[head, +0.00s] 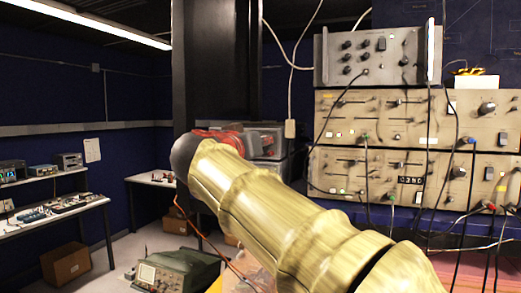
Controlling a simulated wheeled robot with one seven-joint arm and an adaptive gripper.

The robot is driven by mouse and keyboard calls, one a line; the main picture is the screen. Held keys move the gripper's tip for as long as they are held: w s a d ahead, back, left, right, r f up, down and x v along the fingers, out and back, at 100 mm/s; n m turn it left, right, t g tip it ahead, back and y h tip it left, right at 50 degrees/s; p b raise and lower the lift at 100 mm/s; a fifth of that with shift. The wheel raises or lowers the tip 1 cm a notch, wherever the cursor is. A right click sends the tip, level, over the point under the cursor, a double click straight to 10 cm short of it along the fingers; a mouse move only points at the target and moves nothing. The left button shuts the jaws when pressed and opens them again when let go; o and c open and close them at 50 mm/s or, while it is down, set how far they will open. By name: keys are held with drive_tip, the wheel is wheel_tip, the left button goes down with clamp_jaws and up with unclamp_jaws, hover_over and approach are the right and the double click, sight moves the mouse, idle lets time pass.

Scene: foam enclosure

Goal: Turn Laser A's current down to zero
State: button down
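A stack of rack instruments stands at the right in the head view. A grey unit (372,55) with several black knobs and a switch is on top. Below it are beige panels (390,115) with sliders, knobs and plugged cables. A lower beige panel (350,170) has a small dark numeric readout (410,180). No label naming Laser A is readable, so I cannot tell which unit or knob is its current control. My gripper is not visible.
Several cables hang in front of the panels. A dark column (215,65) stands left of the rack. A bench (45,215) with instruments is at far left. A green instrument (175,268) and cardboard boxes (66,263) are on the floor, with some clear floor between.

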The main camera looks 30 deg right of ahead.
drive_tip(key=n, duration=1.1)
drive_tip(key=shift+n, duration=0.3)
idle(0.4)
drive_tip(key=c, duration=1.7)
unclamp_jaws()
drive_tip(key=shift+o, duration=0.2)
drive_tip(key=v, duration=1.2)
